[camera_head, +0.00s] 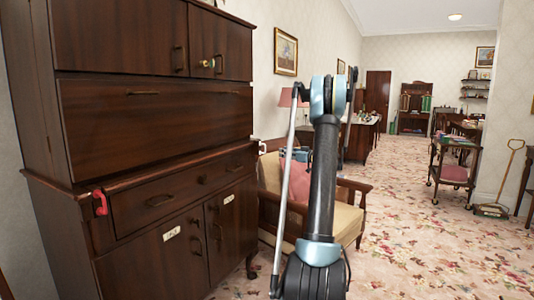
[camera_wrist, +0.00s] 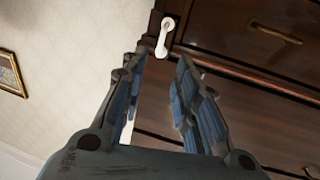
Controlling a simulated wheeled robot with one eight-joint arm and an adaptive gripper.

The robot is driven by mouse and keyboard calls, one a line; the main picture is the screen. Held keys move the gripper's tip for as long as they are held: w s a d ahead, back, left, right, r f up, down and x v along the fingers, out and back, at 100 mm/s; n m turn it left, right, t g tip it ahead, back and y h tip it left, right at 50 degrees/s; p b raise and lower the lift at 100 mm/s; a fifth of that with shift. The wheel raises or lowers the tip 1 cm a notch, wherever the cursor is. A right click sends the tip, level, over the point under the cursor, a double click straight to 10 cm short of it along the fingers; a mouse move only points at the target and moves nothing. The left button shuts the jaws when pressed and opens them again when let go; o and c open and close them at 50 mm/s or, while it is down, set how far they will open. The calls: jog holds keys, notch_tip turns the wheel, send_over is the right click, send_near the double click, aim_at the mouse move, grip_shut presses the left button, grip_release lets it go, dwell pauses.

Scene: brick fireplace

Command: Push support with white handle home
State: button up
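The white handle (camera_wrist: 165,36) shows in the wrist view on the front end of a dark wood support (camera_wrist: 153,23) at the cabinet's edge. In the head view a small pale handle (camera_head: 262,147) shows at the right end of the drawer row, partly hidden. My gripper (camera_wrist: 160,64) is open and empty, its two fingers apart. The white handle lies just beyond the fingertips, roughly in line with the gap, with no clear contact. In the head view my gripper is mostly hidden behind my arm.
The dark wooden cabinet (camera_head: 150,125) fills the left. A red handle (camera_head: 100,202) sits at its drawer row's left end. An armchair (camera_head: 347,215) with a pink cushion stands close by, behind my arm. Open carpet (camera_head: 430,245) lies to the right, with a trolley (camera_head: 455,172) farther back.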

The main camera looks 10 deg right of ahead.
jog(key=x, duration=1.3)
grip_shut()
